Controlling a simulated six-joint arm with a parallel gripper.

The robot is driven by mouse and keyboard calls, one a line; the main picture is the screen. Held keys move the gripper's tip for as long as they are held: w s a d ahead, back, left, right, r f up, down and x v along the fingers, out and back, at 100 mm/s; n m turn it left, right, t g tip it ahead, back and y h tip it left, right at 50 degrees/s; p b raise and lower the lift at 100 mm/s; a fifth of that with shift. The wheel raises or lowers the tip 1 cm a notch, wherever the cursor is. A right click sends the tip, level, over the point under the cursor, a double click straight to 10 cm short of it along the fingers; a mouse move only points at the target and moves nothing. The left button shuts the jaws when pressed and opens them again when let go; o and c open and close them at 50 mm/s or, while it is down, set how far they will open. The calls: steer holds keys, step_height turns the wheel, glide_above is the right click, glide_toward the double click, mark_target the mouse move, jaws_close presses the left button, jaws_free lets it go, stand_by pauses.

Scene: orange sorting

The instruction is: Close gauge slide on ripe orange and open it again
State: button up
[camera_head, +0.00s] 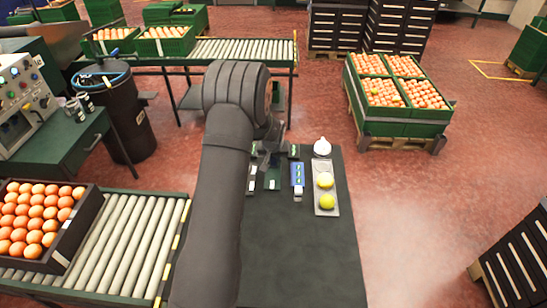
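A small blue device (298,173) with a pale lower end lies on the dark workbench (300,255); it may be the gauge, but its slide cannot be made out. No clearly orange fruit shows on the bench. My gripper (268,155) points down over the far left part of the bench, left of the blue device. My arm hides part of it, and its finger opening and anything between the fingers are unclear.
A white rounded object (322,147) stands at the tray's far end. A dark green flat piece (272,178) lies left of the blue device. Roller conveyors (125,245) and a dark crate of oranges (62,262) are at left. The near bench is clear.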

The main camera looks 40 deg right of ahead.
jaws_close()
steer(key=shift+s+a+f, duration=0.1)
steer(key=shift+s+a, duration=1.9)
steer(key=o, duration=0.6)
jaws_free()
steer(key=shift+s+a, duration=0.1)
steer(key=shift+c, duration=0.2)
steer(key=shift+r, duration=0.4)
steer(key=v, duration=1.6)
steer(key=shift+r, duration=0.3)
